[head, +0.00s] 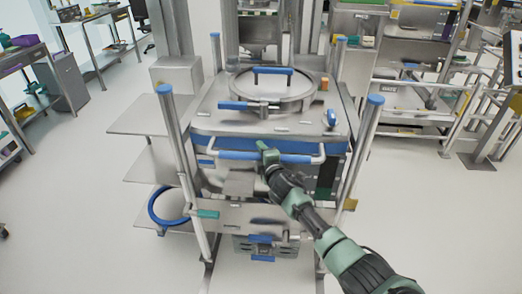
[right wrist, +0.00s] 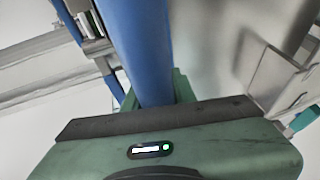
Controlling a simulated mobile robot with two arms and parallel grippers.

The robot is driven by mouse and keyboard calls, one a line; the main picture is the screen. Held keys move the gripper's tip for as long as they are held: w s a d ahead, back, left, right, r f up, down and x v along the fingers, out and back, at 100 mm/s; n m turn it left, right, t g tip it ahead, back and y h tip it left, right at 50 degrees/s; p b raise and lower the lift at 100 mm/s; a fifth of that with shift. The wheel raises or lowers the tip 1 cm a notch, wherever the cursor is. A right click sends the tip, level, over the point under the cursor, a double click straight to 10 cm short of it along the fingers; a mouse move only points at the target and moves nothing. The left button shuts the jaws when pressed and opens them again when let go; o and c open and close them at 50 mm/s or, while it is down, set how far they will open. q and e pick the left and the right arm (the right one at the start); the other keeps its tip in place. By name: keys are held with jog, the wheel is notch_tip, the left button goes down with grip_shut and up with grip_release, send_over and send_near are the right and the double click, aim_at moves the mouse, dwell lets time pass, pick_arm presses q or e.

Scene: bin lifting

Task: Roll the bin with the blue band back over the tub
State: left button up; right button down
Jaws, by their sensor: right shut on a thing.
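The bin with the blue band (head: 225,122) stands upright in the middle of the head view, with a round lid on top and a blue band below its top edge. A push handle (head: 298,158) with blue grips runs across its near side. My right gripper (head: 265,153) is shut on this handle, left of its middle. In the right wrist view the blue grip (right wrist: 140,45) runs into the jaws. My left gripper is out of view. I cannot make out the tub for sure; a round blue-rimmed vessel (head: 153,207) shows low at the left, partly hidden.
Metal posts with blue caps (head: 375,99) stand at the corners around the bin. Flat metal shelves (head: 145,118) stick out at the left. A workbench (head: 22,55) and a grey cabinet stand at the far left, and metal racks (head: 410,85) at the right.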

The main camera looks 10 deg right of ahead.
jog(key=shift+s+a+r, duration=0.15)
jog(key=shift+s+a, duration=0.05)
jog(key=shift+s, duration=0.05)
jog(key=c, duration=1.1)
grip_release()
jog(key=shift+s, duration=0.1)
jog(key=shift+c, duration=0.2)
jog(key=s+r+p, duration=0.1)
jog(key=s, duration=0.6)
jog(key=shift+s+d+r, duration=0.2)
jog(key=shift+s+d, duration=0.05)
